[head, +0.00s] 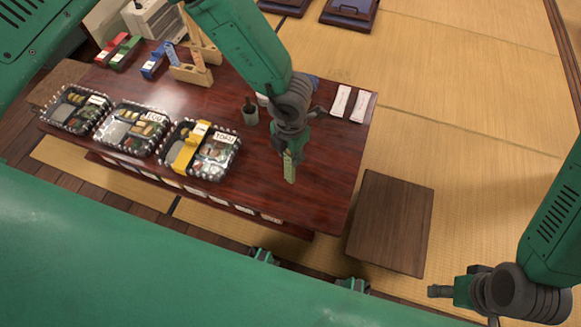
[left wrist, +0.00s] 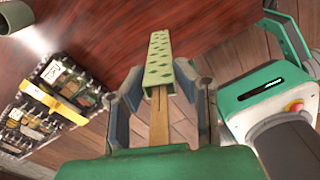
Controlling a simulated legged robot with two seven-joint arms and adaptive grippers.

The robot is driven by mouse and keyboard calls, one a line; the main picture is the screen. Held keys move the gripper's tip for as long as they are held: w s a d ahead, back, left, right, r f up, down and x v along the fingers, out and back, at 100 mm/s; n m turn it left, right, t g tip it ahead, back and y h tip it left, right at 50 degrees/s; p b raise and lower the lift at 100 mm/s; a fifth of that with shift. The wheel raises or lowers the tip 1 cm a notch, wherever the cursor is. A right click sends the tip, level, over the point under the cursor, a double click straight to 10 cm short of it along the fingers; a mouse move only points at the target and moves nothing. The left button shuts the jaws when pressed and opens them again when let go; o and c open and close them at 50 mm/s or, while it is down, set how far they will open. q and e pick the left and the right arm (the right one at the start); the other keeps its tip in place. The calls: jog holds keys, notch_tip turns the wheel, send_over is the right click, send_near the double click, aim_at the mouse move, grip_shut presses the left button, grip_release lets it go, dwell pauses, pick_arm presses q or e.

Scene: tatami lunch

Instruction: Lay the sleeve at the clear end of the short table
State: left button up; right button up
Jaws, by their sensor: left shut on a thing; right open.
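My right gripper (head: 462,306) is open and empty at the lower right, off the table.
Three lunch boxes (head: 203,170) stand along the table's front left. A small dark cup (head: 250,115) is near the middle. Two white packets (head: 350,104) lie at the back right. A low brown wooden block or stool (head: 393,220) stands right of the table on the tatami (head: 465,110).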

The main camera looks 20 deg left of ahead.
aim_at(289, 164)
pick_arm(q)
jog(key=shift+a+f, duration=0.1)
jog(key=shift+f, duration=0.45)
notch_tip(289, 164, down, 4)
jog(key=shift+r+b, duration=0.1)
jog(key=shift+b, duration=0.75)
jog(key=shift+c, duration=0.4)
jog(key=o, duration=0.8)
jog(key=shift+o, duration=0.2)
